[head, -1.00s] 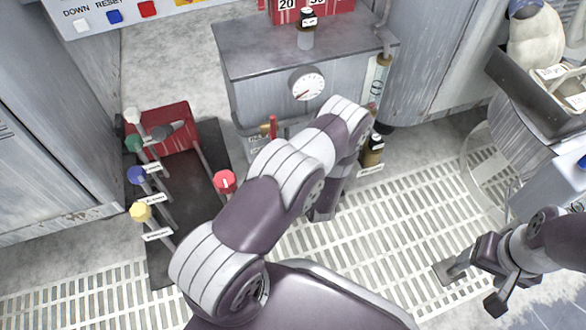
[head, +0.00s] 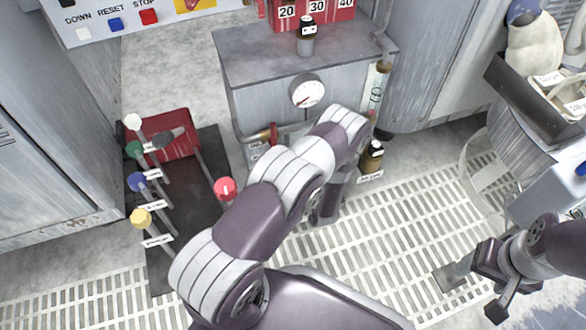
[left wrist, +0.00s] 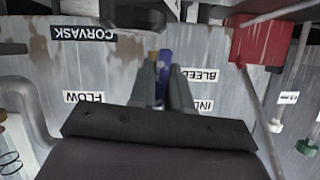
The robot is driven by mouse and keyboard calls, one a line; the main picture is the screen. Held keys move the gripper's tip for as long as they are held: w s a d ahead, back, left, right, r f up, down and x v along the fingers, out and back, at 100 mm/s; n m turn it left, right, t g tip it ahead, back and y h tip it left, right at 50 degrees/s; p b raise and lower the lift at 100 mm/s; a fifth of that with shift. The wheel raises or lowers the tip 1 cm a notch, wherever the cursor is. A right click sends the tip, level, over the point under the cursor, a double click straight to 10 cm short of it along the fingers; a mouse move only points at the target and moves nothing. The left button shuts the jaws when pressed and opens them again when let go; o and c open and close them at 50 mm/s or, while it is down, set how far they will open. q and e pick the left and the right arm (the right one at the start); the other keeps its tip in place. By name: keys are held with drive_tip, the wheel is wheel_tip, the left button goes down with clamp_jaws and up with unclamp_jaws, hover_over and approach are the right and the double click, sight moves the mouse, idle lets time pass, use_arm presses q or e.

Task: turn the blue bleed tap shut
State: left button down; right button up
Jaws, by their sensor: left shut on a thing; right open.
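In the left wrist view the blue tap handle (left wrist: 166,62) stands in front of the grey tank wall, with a brass-coloured part beside it. My left gripper (left wrist: 163,76) is shut on the blue handle. An upside-down label reading BLEED (left wrist: 197,75) is just right of the fingers. In the head view my left arm reaches to the front of the grey tank (head: 262,98) and hides the blue tap and the left fingertips. My right gripper (head: 470,289) is open and empty over the floor grating at the lower right.
A round gauge (head: 308,91) is on the tank front. A brown bottle (head: 372,156) stands right of my left forearm. Levers with coloured knobs, including a red knob (head: 225,188) and a yellow knob (head: 141,217), stand at the left. The grating (head: 400,235) is largely clear.

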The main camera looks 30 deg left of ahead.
use_arm(q)
drive_tip(key=shift+d+m+g+y+p, duration=0.1)
drive_tip(key=shift+m+g+y+p, duration=0.25)
drive_tip(key=shift+m, duration=0.35)
drive_tip(key=shift+w+f+m+g+y, duration=0.1)
drive_tip(key=shift+m+g+y, duration=0.45)
drive_tip(key=shift+m, duration=0.55)
drive_tip(key=c, duration=1.2)
unclamp_jaws()
drive_tip(key=shift+o, duration=0.2)
